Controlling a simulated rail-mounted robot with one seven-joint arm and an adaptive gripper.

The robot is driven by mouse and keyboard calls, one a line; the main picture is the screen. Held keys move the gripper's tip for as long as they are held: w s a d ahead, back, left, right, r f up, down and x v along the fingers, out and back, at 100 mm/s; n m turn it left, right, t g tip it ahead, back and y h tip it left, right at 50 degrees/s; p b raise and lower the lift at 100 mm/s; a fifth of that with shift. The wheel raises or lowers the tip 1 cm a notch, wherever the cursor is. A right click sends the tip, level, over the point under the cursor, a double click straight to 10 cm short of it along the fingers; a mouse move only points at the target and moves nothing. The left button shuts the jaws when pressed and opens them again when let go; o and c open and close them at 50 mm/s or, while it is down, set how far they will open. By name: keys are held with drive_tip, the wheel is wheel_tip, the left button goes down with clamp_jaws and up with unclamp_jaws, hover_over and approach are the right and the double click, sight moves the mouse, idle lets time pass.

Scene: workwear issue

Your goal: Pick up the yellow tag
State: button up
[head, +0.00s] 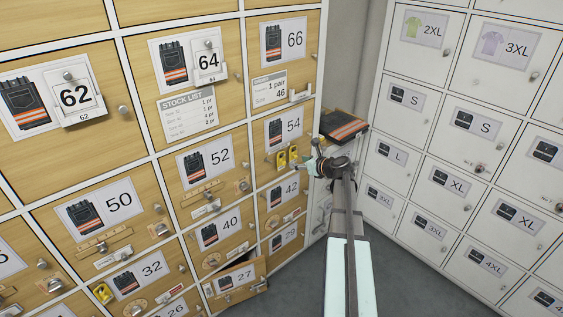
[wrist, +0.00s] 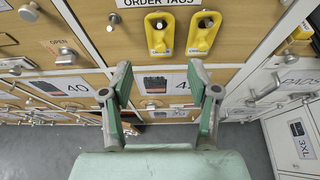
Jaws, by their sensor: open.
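Two yellow tags hang side by side on pegs on the door marked 54 in the head view, the left tag (head: 281,160) and the right tag (head: 294,154). In the wrist view the left tag (wrist: 159,40) and right tag (wrist: 202,38) show at the top, under a label reading ORDER TAGS. A third yellow tag (head: 102,293) is at the door marked 32, lower left in the head view. My gripper (head: 309,163) is just right of the pair. In the wrist view my gripper (wrist: 160,82) is open and empty, its fingertips below the tags.
Wooden locker doors with knobs and latches surround the tags. The drawer marked 27 (head: 235,279) stands partly open below. A dark folded garment with an orange stripe (head: 343,125) lies behind my gripper. White lockers (head: 440,130) stand at the right, with clear grey floor (head: 400,270) between.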

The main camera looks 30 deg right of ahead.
sight(281, 160)
drive_tip(key=p+x, duration=0.2)
drive_tip(key=x, duration=0.8)
drive_tip(key=shift+w+f+p, duration=0.2)
drive_tip(key=shift+f+p, duration=0.05)
drive_tip(key=shift+p, duration=0.15)
drive_tip(key=c, duration=0.6)
